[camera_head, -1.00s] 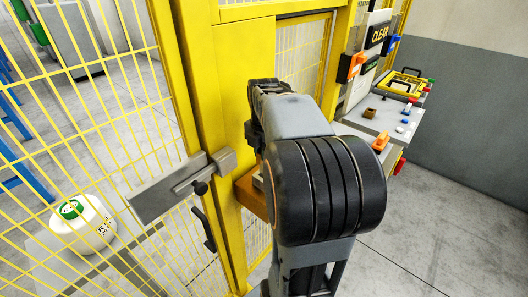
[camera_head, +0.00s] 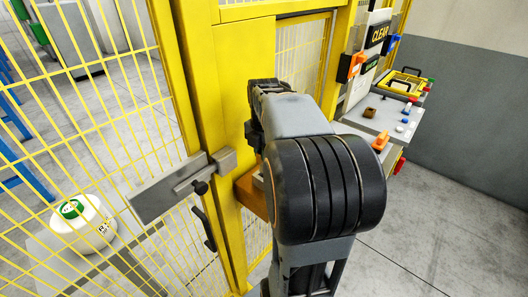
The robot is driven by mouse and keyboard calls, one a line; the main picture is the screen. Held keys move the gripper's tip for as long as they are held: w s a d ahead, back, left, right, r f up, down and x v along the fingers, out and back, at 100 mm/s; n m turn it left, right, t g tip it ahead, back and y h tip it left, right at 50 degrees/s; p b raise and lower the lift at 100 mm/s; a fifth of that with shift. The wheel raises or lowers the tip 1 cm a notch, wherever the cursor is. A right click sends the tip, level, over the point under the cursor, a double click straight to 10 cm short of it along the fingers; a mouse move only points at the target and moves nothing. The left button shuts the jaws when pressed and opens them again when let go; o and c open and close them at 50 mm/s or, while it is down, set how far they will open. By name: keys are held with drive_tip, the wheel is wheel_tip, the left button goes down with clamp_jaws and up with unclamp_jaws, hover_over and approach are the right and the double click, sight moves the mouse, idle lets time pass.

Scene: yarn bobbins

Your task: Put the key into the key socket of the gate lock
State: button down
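The yellow gate post (camera_head: 203,130) stands left of my arm. A grey metal latch bar (camera_head: 180,185) with a dark knob sits across the mesh gate and the post. A yellow-orange box (camera_head: 247,194) is fixed on the post right of the latch, partly hidden behind my arm; I cannot tell whether it is the gate lock, and no key socket shows. My arm reaches up in front of the yellow panel. My gripper is hidden behind the arm links, so its fingers do not show. I cannot make out the key.
A grey console (camera_head: 385,117) with coloured buttons and a brown block stands at the right, with a yellow tray (camera_head: 404,84) behind it. A white round bobbin (camera_head: 83,226) lies behind the mesh at the left. A black door handle (camera_head: 204,229) hangs below the latch. Floor at right is clear.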

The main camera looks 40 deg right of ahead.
drive_tip(key=shift+f+b, duration=1.65)
drive_tip(key=shift+f, duration=0.6)
drive_tip(key=c, duration=1)
unclamp_jaws()
drive_tip(key=shift+r, duration=0.1)
wheel_tip(320, 180, up, 14)
drive_tip(key=shift+f+p, duration=0.15)
drive_tip(key=shift+p, duration=0.2)
